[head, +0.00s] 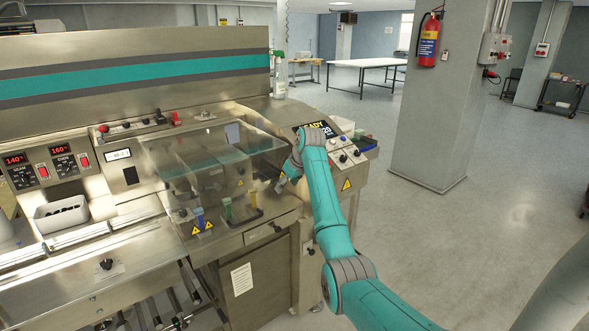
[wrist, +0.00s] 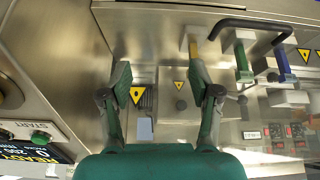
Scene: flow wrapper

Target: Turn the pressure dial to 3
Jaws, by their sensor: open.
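I cannot tell for sure which control is the pressure dial, as no label or scale is readable. In the head view a black knob (head: 106,264) on a pale plate sits at the machine's lower left front. Another dark knob (head: 277,226) is on the front below the clear cover, and a further one (head: 310,251) is on the lower right front. My gripper (head: 284,181) is beside the right end of the clear cover, partly hidden by my wrist. In the wrist view my gripper (wrist: 160,75) is open with nothing between its fingers.
The clear cover (head: 215,160) has a black handle (wrist: 248,27). A control panel (head: 345,163) with a READY display stands behind my wrist. Two heater displays (head: 14,160) (head: 60,150) and a grey bin (head: 62,214) are at left. Open floor (head: 470,250) lies to the right.

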